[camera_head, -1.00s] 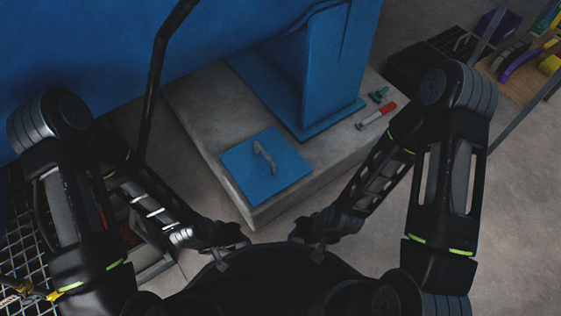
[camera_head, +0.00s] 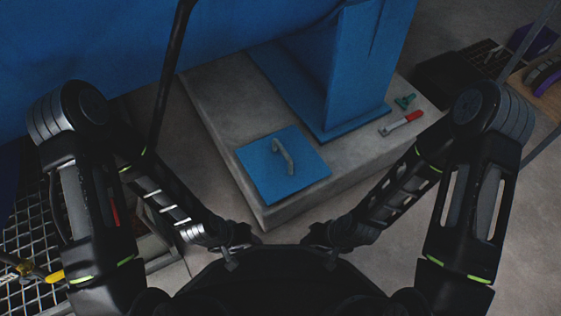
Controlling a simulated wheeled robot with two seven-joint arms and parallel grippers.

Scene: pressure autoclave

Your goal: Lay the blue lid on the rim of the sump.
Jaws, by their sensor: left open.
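The blue lid (camera_head: 262,178) is a flat square plate with a grey arched handle (camera_head: 284,156) on top. It lies flat on the grey concrete plinth (camera_head: 217,92), near its front corner. My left gripper (camera_head: 236,254) is open and empty, in front of the plinth and below the lid in the picture. My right gripper (camera_head: 318,250) is close to my body, to the right of the left one; its fingers are small and dark, so I cannot tell their state. I cannot make out the sump's rim.
A blue support (camera_head: 362,65) stands on the plinth behind the lid. A red and white tool (camera_head: 401,123) and a green fitting (camera_head: 405,101) lie to its right. A black pole (camera_head: 167,75) rises at left. A metal grating (camera_head: 30,235) is at far left.

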